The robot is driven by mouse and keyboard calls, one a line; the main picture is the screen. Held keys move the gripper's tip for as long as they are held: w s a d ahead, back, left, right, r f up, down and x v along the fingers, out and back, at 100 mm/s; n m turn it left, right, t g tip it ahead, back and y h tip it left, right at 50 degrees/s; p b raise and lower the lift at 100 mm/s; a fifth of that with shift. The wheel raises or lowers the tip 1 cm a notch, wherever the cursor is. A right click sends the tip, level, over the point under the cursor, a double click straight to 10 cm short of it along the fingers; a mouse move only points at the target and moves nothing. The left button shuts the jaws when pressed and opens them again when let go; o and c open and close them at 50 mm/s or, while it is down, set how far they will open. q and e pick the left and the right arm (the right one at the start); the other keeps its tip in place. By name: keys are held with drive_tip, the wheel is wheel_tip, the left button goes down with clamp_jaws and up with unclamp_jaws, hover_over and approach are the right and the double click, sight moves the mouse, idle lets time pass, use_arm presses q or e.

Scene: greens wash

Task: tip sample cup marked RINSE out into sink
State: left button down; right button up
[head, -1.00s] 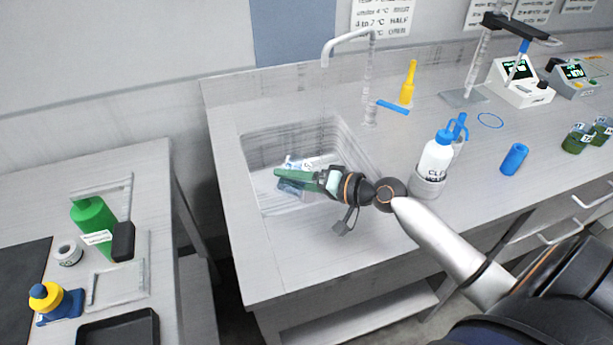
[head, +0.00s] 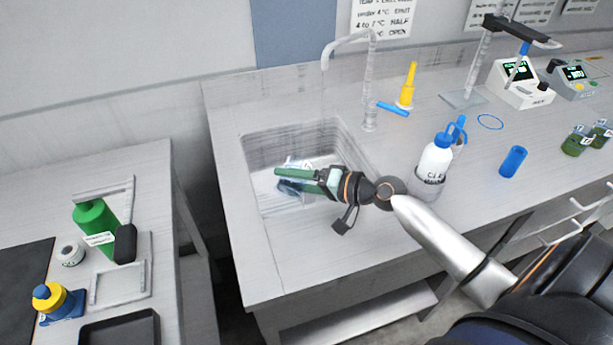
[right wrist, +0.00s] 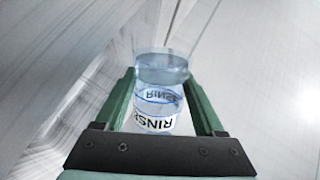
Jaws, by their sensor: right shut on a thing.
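My right gripper (head: 282,179) reaches in over the sink (head: 262,150) from the right. It is shut on the clear sample cup marked RINSE. In the right wrist view the cup (right wrist: 160,95) sits between the two green fingers, its black RINSE label facing the camera. A second, reversed RINSE shows through its clear wall, and a bluish clear band lies at its far end. In the head view the fingers partly hide the cup, so its exact tilt is hard to tell. My left gripper is not in view.
A faucet (head: 369,85) stands behind the sink. A white wash bottle (head: 435,162) with a blue top stands right of the sink, close to my right arm. A blue cylinder (head: 513,162) and a yellow-topped item (head: 408,85) stand on the counter. A side table (head: 160,220) is left.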

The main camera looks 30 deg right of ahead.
drive_tip(key=shift+r+m+p, duration=0.2)
drive_tip(key=shift+m+p, duration=0.1)
drive_tip(key=shift+w+d+f+m+y+b, duration=0.3)
drive_tip(key=shift+w+d+f+m, duration=0.15)
drive_tip(key=shift+d+m, duration=0.15)
idle(0.9)
drive_tip(key=shift+d+r+m+g+p, duration=0.15)
drive_tip(key=shift+r+m+g+p, duration=0.3)
drive_tip(key=shift+m+p, duration=0.25)
idle(0.7)
